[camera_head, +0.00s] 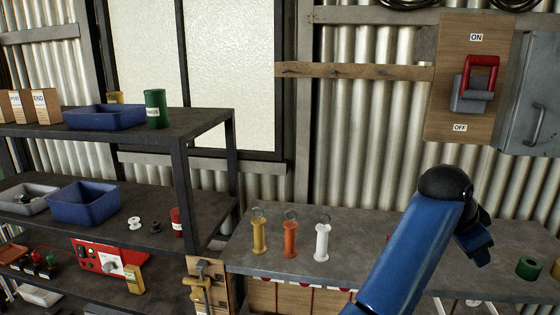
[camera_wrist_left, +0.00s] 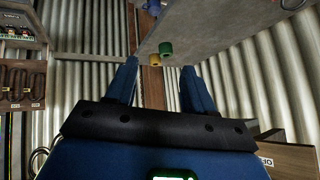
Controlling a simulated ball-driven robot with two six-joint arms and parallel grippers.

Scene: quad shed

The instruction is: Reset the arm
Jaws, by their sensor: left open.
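My left arm (camera_head: 405,255), blue with a black rounded wrist joint, reaches up from the bottom of the head view over the right part of the bench. My left gripper (camera_head: 476,250) points down and away at the right, partly hidden behind the wrist. In the left wrist view its two blue fingers (camera_wrist_left: 160,72) are apart with nothing between them. Beyond the fingertips, a green cup (camera_wrist_left: 166,48) and a yellow one (camera_wrist_left: 154,60) show, apart from the fingers. My right gripper is in neither view.
A wooden board with a red-handled switch (camera_head: 480,75) and a grey metal cabinet (camera_head: 535,100) stand behind the arm. Yellow, orange and white handles (camera_head: 322,242) stand on the grey bench (camera_head: 365,225). A dark shelf (camera_head: 190,125) with blue bins (camera_head: 85,203) is at left.

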